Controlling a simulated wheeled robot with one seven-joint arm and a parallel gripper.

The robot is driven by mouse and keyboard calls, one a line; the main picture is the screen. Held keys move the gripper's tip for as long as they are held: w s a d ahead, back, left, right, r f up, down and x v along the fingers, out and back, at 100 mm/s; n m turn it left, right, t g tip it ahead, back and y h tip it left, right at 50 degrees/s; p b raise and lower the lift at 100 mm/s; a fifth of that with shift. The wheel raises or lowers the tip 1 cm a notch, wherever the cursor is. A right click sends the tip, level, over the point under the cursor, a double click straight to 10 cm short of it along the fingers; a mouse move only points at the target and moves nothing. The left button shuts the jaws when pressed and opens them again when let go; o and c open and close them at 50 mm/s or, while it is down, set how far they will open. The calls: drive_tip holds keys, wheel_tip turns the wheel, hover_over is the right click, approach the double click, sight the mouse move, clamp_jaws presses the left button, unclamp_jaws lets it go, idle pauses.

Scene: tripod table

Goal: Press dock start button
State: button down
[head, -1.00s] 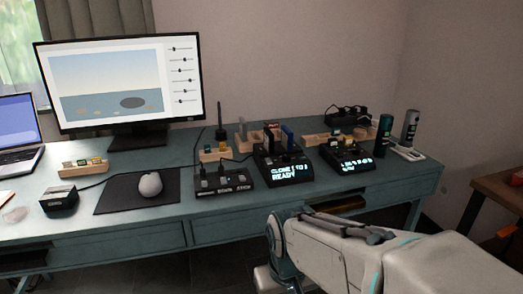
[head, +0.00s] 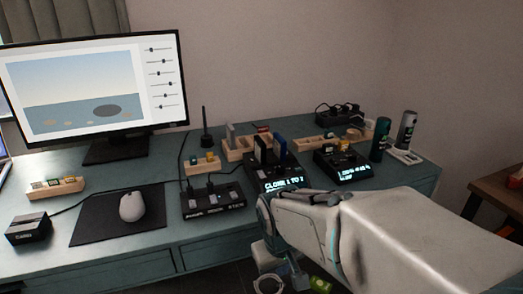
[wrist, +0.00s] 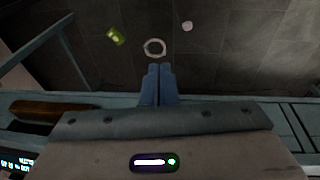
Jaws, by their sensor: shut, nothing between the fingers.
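The dock (head: 270,172) is a black box on the desk in the head view, with drives standing in its top and a lit display (head: 284,184) reading about "CLONE 1 TO 2". My arm covers its lower front. A second black unit with a lit display (head: 352,172) stands to its right. I cannot make out which button is the start button. My gripper (wrist: 158,70) is shut and empty in the wrist view, its fingers over the floor by the desk edge. Part of a lit display (wrist: 14,164) shows at the lower left there.
A black switch box (head: 213,202) with plugs, a mouse (head: 132,207) and a monitor (head: 90,85) are to the left on the desk (head: 120,262). Two canisters stand at the right. A ring (wrist: 154,47) and a green item (wrist: 115,36) lie on the floor.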

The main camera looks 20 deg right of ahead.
drive_tip(key=w+d+r+n+t+p, duration=0.1)
drive_tip(key=w+d+r+p, duration=0.2)
drive_tip(key=w+r+p, duration=0.1)
drive_tip(key=w+d+r+n+t+h+p, duration=0.1)
drive_tip(key=w+d+r+p, duration=0.3)
drive_tip(key=w+r+p, duration=0.1)
drive_tip(key=w+d+r+n+t+h+p, duration=0.1)
drive_tip(key=w+d+r+n+t+p, duration=0.1)
drive_tip(key=w+d+r+p, duration=0.1)
drive_tip(key=shift+w+d+r+p, duration=0.3)
drive_tip(key=shift+w+r+p, duration=0.45)
drive_tip(key=shift+p, duration=0.25)
drive_tip(key=w+d+r+n+t+y+p, duration=0.2)
drive_tip(key=w+r+n+y+p, duration=0.3)
drive_tip(key=p, duration=1)
wheel_tip(320, 180, up, 4)
drive_tip(key=shift+w+d+f+n+t, duration=0.1)
drive_tip(key=shift+w+d+n+t, duration=0.35)
drive_tip(key=shift+w+n, duration=0.55)
drive_tip(key=shift+f, duration=0.1)
drive_tip(key=b, duration=0.8)
hover_over(298, 169)
drive_tip(key=f, duration=0.5)
drive_tip(key=s+f, duration=0.1)
drive_tip(key=f, duration=0.2)
drive_tip(key=shift+d, duration=0.25)
drive_tip(key=shift+f+b, duration=0.3)
drive_tip(key=shift+f, duration=0.45)
